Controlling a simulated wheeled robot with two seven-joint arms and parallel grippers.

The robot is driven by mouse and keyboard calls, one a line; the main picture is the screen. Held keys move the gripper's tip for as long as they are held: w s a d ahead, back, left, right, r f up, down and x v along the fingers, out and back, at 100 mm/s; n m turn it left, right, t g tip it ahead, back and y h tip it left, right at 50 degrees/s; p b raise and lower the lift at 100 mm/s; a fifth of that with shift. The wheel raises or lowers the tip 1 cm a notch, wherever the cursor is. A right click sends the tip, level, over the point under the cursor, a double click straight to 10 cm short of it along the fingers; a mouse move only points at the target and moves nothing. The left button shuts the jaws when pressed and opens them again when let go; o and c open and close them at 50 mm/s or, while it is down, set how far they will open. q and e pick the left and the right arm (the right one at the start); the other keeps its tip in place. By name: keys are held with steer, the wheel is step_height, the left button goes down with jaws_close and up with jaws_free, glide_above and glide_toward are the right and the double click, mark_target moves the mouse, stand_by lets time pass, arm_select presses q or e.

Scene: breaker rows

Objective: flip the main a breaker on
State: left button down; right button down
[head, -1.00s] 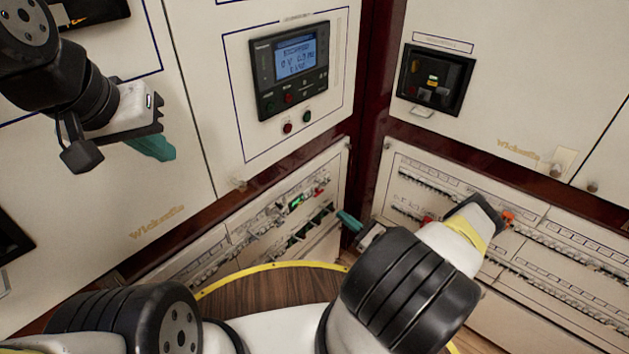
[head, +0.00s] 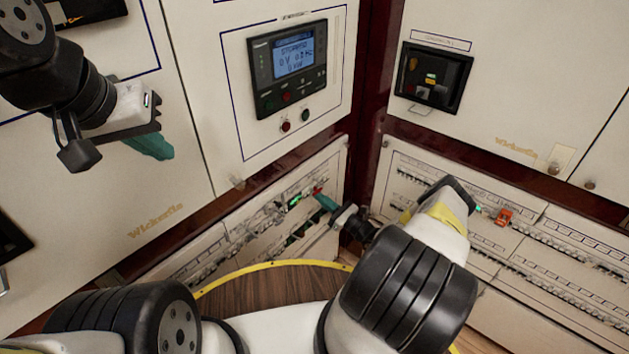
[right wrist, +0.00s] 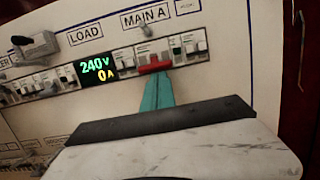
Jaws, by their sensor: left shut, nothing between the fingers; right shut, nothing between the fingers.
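The main A breaker (right wrist: 154,65) has a red lever and sits under the "MAIN A" label in the right wrist view. In the head view it is a small red spot (head: 317,191) on the lower left panel. My right gripper (right wrist: 157,90) is shut and empty, its teal fingertips just below the red lever. They look very close to it or touching; I cannot tell which. The right gripper (head: 327,203) also reaches the panel in the head view. My left gripper (head: 152,146) is shut and empty, high at the left before a white cabinet.
A lit display (right wrist: 97,67) reading 240 V and 0 A is left of the breaker. Small breakers flank the red lever. A control screen (head: 294,58) is above.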

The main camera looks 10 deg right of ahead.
steer(key=shift+s+d+r+g+h, duration=0.2)
steer(key=shift+r+g+h, duration=0.2)
steer(key=shift+g+h, duration=0.3)
stand_by(0.4)
steer(key=shift+s+d+r+g+h, duration=0.15)
steer(key=shift+r+g+h, duration=0.15)
steer(key=shift+r+g, duration=0.25)
steer(key=g+h, duration=0.1)
steer(key=r+g+h, duration=0.1)
steer(key=g, duration=0.1)
steer(key=r+g+h, duration=0.1)
steer(key=shift+s+d+g, duration=0.15)
steer(key=shift+s+g, duration=0.1)
steer(key=shift+s, duration=0.05)
steer(key=shift+r, duration=0.1)
steer(key=shift+r, duration=0.75)
